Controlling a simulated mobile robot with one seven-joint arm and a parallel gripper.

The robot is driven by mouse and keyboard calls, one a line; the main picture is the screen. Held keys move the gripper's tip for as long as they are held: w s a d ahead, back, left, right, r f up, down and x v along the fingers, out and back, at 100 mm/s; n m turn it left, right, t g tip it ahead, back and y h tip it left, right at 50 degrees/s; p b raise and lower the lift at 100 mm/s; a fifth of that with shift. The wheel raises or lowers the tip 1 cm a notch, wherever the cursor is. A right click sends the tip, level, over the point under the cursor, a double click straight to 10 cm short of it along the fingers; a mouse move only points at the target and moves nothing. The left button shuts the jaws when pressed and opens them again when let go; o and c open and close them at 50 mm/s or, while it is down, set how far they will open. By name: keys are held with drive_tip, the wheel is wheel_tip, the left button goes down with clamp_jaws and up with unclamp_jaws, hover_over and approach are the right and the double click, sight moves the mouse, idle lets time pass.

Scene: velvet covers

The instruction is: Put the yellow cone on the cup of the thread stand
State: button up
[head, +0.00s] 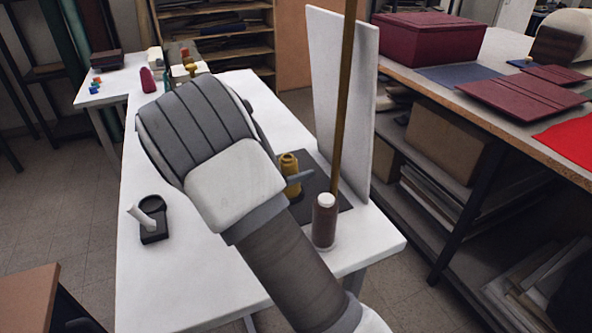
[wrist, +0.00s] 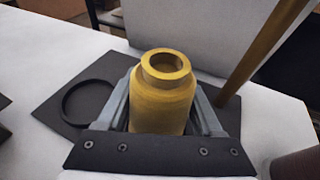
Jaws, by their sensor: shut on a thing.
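The yellow cone (wrist: 162,108) stands upright between the two grey fingers of my gripper (wrist: 161,88), which is shut on it. In the head view the cone (head: 290,178) shows past my arm, with one finger beside it. The thread stand has a dark flat base (wrist: 60,70) and a tall brown rod (head: 347,90). A black ring-shaped cup (wrist: 88,103) lies on the base, left of the cone in the wrist view, and looks empty. The cone is apart from it. My arm hides the cup in the head view. I cannot tell whether the cone's bottom touches anything.
A brown spool (head: 325,222) with a white top stands near the rod. A white panel (head: 340,90) rises behind the base. A black holder with a white piece (head: 153,222) sits on the left of the white table (head: 190,285). The front left of the table is clear.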

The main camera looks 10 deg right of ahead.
drive_tip(key=shift+f, duration=0.2)
drive_tip(key=o, duration=1.4)
drive_tip(key=shift+s+a+r, duration=0.15)
drive_tip(key=shift+a+r, duration=0.05)
drive_tip(key=shift+r, duration=0.1)
drive_tip(key=p+v, duration=0.2)
drive_tip(key=v, duration=0.9)
drive_tip(key=shift+s+a+p, duration=0.15)
drive_tip(key=shift+p, duration=0.15)
drive_tip(key=shift+r, duration=0.1)
